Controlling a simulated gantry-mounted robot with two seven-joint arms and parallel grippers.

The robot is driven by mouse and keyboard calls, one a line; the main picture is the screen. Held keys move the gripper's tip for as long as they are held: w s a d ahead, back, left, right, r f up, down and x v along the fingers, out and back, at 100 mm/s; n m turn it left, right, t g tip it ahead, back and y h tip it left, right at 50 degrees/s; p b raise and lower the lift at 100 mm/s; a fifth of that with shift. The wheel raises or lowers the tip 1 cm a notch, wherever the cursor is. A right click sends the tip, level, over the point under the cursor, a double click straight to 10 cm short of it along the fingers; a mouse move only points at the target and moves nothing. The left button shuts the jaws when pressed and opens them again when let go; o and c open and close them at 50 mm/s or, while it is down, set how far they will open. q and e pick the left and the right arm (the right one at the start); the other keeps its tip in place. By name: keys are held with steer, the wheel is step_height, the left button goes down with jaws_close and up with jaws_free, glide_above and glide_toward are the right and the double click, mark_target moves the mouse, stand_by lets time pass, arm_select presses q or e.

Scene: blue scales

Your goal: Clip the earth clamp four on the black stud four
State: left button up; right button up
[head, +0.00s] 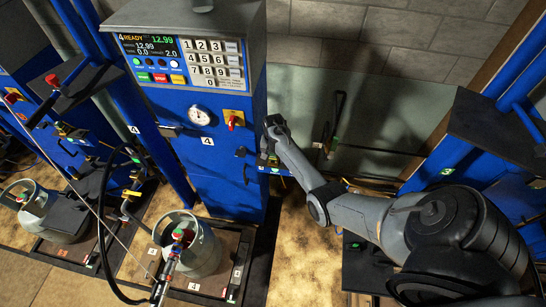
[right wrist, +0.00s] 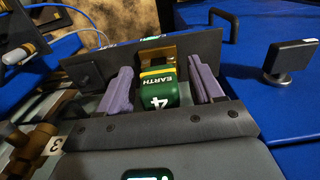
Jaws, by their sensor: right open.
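The earth clamp four (right wrist: 157,90) is a green block with a yellow band, marked EARTH and 4. In the right wrist view it sits between the two grey-purple fingers of my right gripper (right wrist: 163,88), with a gap on each side. The gripper is open around it. In the head view my right gripper (head: 268,150) is at the right side of the blue scale cabinet (head: 215,165), and the clamp there is mostly hidden. I cannot make out the black stud four for sure. My left gripper is not in view.
A grey gas cylinder (head: 187,250) stands on the scale platform marked 4, with a hose fitting on top. A second cylinder (head: 50,215) stands at the left. Another blue scale marked 3 (head: 447,171) stands at the right.

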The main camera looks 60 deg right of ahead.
steer(key=shift+p, duration=0.3)
stand_by(0.5)
jaws_close()
stand_by(0.5)
steer(key=shift+r, duration=0.1)
steer(key=shift+r+p, duration=2.9)
steer(key=shift+p, duration=0.45)
